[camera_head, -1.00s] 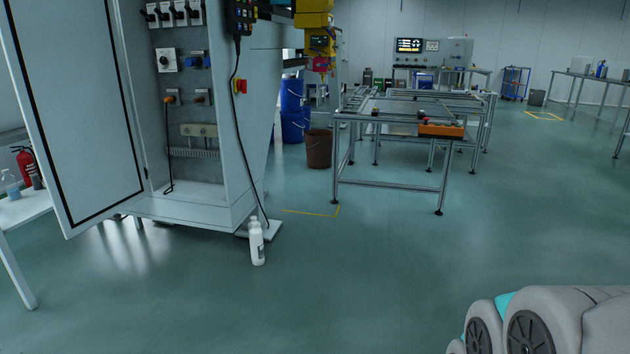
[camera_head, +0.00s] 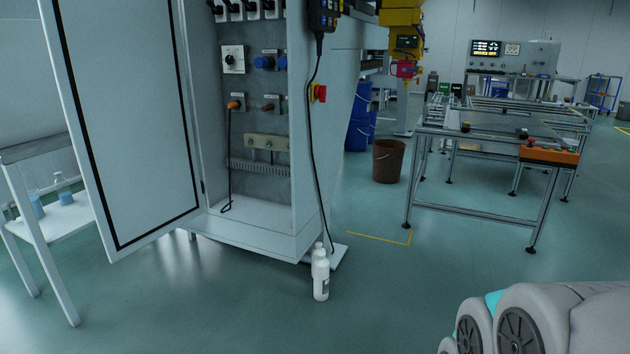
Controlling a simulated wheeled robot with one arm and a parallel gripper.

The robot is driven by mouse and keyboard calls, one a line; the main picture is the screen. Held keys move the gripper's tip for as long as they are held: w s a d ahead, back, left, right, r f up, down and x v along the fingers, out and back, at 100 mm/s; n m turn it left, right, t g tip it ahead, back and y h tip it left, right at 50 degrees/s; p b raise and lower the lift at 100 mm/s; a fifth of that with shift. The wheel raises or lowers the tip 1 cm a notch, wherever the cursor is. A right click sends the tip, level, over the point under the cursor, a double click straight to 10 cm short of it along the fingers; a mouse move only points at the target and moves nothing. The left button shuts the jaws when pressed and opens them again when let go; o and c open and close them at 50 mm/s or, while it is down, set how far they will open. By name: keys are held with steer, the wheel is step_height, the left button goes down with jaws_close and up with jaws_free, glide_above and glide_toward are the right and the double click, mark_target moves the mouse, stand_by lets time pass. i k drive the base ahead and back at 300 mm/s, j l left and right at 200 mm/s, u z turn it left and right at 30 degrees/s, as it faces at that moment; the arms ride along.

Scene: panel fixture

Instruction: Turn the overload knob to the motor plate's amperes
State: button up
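The open electrical cabinet (camera_head: 305,205) stands left of centre, its door (camera_head: 120,110) swung out to the left. Inside, a white unit with a dark round knob (camera_head: 233,60) sits on the back panel, probably the overload knob; its scale and setting are too small to read. Blue connectors (camera_head: 264,62) are to its right and an orange plug (camera_head: 235,105) with a hanging black cable is below. I cannot make out a motor plate. My gripper is not in view; only grey rounded parts of my arm show at the lower right, well away from the cabinet.
White bottles (camera_head: 320,275) stand on the floor by the cabinet's front corner. A white side table (camera_head: 35,225) is at the left. A brown bucket (camera_head: 388,160) and a metal-framed conveyor table (camera_head: 480,212) are to the right.

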mark_target(230, 60)
steer(key=j+u, duration=0.1)
steer(key=j, duration=0.5)
steer(key=i+j+u, duration=0.1)
steer(key=j, duration=0.5)
steer(key=i+j+u, duration=0.1)
steer(key=j, duration=0.5)
